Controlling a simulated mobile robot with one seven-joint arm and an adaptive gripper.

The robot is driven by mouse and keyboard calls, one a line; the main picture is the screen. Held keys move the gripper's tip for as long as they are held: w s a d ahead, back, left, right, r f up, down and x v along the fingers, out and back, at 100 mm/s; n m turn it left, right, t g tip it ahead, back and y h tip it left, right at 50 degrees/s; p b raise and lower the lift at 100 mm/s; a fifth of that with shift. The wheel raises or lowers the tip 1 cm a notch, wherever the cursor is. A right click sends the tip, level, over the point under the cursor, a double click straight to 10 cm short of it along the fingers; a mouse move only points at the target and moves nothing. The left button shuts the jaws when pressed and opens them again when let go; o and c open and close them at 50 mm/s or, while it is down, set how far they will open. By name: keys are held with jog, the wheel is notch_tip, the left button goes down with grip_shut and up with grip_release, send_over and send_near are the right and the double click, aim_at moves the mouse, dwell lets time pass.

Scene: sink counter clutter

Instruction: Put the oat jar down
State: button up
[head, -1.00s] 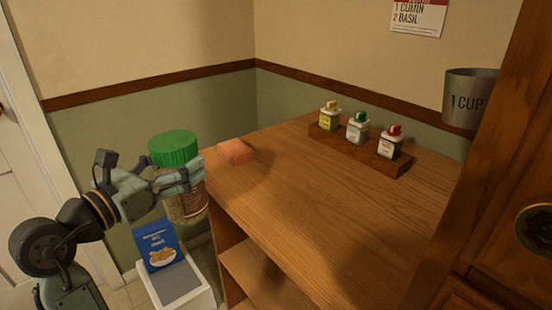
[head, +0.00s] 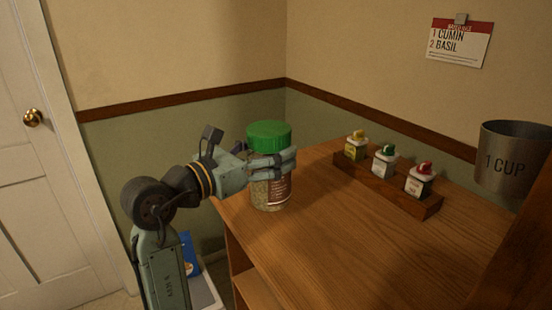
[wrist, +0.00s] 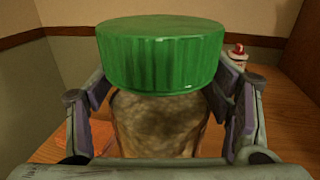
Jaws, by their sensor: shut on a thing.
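The oat jar (head: 271,190) is a clear jar of pale oats with a green ribbed lid and a reddish-brown label. My gripper (head: 276,163) is shut on it just below the lid and holds it upright. In the head view the jar is over the left part of the wooden counter (head: 330,240); I cannot tell whether its base touches the wood. In the wrist view the jar (wrist: 160,125) fills the middle, with a finger on each side. The orange block seen earlier is hidden in the head view; an orange patch (wrist: 75,160) shows low left in the wrist view.
A wooden rack (head: 385,186) with several small spice jars stands along the back wall. A metal "1 CUP" measure (head: 512,160) is at the right. The counter's middle and front are clear. A blue box (head: 189,254) sits below, left of the counter.

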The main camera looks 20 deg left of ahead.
jog(key=shift+w+d+f+p, duration=0.15)
jog(key=shift+w+f+p, duration=0.1)
jog(key=shift+w+f, duration=0.6)
jog(key=shift+w+d+f+p, duration=0.1)
jog(key=shift+w+f+p, duration=0.1)
jog(key=shift+w+f, duration=0.6)
jog(key=shift+s+f, duration=0.25)
jog(key=shift+f, duration=0.05)
jog(key=o, duration=1.6)
jog(key=shift+o, duration=0.2)
